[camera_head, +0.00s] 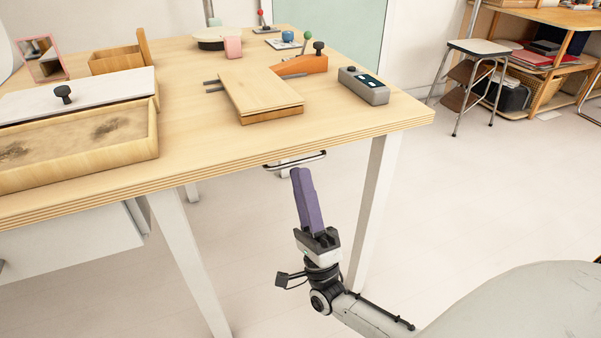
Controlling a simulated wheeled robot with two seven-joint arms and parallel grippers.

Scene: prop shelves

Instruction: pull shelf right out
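My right gripper (302,176) has long purple fingers and points up toward the front edge of the wooden table. The fingers overlap from this side, so the gap between them cannot be seen. A thin bar handle (312,157) with dark ends shows just below the table edge. The fingertips are close beneath the handle in the picture; whether they touch it I cannot tell. Any shelf behind this handle is hidden by the tabletop. A white drawer-like box (75,246) hangs under the table at the left. My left gripper is out of view.
The tabletop (330,135) holds a wooden tray (80,150), a wooden block (258,92), a grey device (363,86) and other small things. Table legs (373,205) stand right and left of my gripper. The floor at the right is open; a stool (477,75) stands farther back.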

